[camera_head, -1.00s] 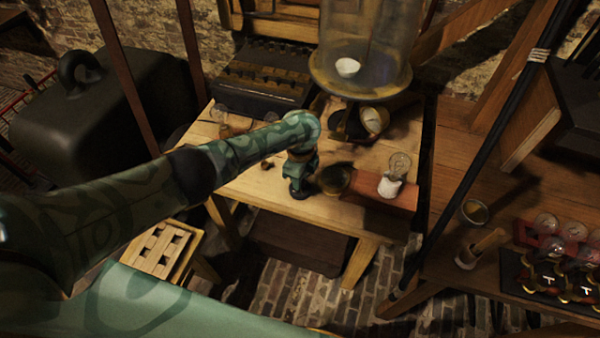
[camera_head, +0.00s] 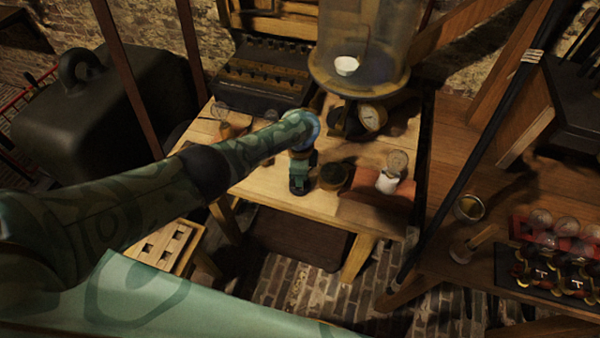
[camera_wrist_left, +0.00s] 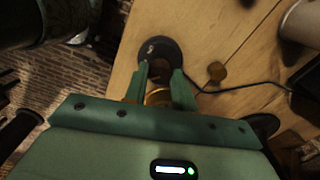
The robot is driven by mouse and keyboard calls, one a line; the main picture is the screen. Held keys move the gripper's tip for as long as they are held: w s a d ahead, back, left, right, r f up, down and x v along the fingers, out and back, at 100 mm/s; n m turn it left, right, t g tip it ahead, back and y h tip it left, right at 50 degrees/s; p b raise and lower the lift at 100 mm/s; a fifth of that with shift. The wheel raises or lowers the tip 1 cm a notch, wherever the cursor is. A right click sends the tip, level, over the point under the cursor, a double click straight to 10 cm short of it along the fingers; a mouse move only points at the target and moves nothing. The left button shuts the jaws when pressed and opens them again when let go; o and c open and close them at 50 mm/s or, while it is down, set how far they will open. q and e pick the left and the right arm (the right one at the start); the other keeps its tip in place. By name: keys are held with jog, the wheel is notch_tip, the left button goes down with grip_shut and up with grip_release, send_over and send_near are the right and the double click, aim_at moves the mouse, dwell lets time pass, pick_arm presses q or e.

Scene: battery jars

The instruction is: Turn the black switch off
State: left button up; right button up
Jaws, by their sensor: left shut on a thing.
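The black switch (camera_wrist_left: 160,48) has a round dark base with a small pale mark. It sits on the wooden table, and a thin dark cable runs nearby in the left wrist view. My left gripper (camera_wrist_left: 160,72) points down at it with its fingers close together, shut on the switch. The grasped part is mostly hidden between the fingers. In the head view, my left gripper (camera_head: 299,186) stands near the table's front edge and hides most of the switch. My right gripper is not in view.
A dial gauge (camera_head: 371,117) and glass bell (camera_head: 365,45) stand behind. Bare tabletop (camera_head: 262,188) lies to the left.

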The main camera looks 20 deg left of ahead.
pick_arm(q)
jog(key=o, duration=1)
notch_tip(320, 180, up, 16)
jog(key=p, duration=0.9)
jog(key=shift+r+p, duration=0.15)
jog(key=shift+p, duration=0.25)
